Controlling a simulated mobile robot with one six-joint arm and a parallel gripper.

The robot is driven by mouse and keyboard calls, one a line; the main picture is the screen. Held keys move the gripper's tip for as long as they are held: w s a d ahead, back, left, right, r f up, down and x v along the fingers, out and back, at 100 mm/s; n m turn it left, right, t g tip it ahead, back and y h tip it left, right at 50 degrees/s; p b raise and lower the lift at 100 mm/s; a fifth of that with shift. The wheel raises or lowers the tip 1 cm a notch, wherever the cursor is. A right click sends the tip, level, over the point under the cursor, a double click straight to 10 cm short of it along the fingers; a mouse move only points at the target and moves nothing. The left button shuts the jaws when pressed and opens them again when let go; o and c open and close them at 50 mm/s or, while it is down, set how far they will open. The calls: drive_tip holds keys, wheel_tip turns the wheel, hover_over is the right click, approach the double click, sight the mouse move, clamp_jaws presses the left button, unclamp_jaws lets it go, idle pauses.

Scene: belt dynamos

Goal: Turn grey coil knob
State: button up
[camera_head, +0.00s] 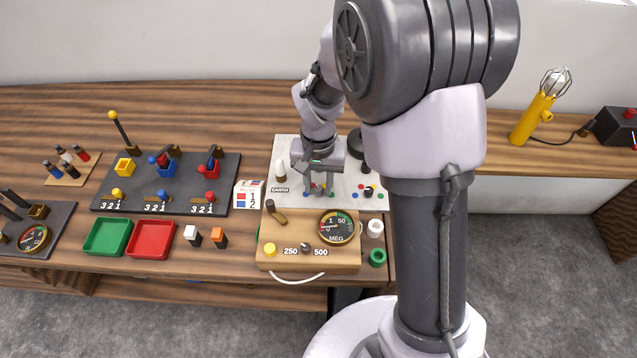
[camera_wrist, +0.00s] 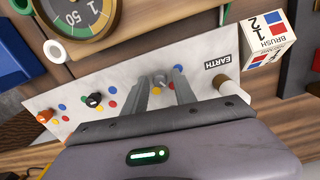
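The white panel (camera_head: 345,203) stands at the back of the bench with small coloured dots and several knobs. In the wrist view the panel (camera_wrist: 122,88) spans the middle. A grey knob (camera_wrist: 160,80) sits on it, ringed by coloured dots, and shows between my fingertips. My gripper (camera_wrist: 161,84) has its two fingers apart, one on each side of the knob. Whether they touch it I cannot tell. In the head view my gripper (camera_head: 318,188) points down at the panel and hides the grey knob. A black knob (camera_wrist: 95,99) and an orange knob (camera_wrist: 44,116) lie left along the panel.
A pale peg (camera_wrist: 228,87) stands beside the EARTH label, close right of my fingers. A wooden meter box (camera_head: 290,225) sits in front of the panel. The brush box (camera_head: 247,194) and lever board (camera_head: 140,190) are at left. A yellow lamp (camera_head: 533,118) is at far right.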

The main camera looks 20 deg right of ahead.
sight(319, 188)
drive_tip(key=shift+o, duration=0.2)
wheel_tip(319, 188, up, 17)
drive_tip(key=p, duration=0.6)
drive_tip(key=shift+r+p, duration=0.2)
drive_tip(key=shift+p, duration=0.1)
drive_tip(key=s+a+r+t+y+b, duration=0.1)
drive_tip(key=s+r+t+b, duration=0.1)
drive_tip(key=s, duration=0.7)
drive_tip(key=s+a+r+t+y+b, duration=0.1)
drive_tip(key=s+a+r+t+b, duration=0.1)
drive_tip(key=s, duration=0.8)
drive_tip(key=shift+a+t+b, duration=0.25)
drive_tip(key=shift+t+b, duration=0.6)
drive_tip(key=shift+t, duration=0.05)
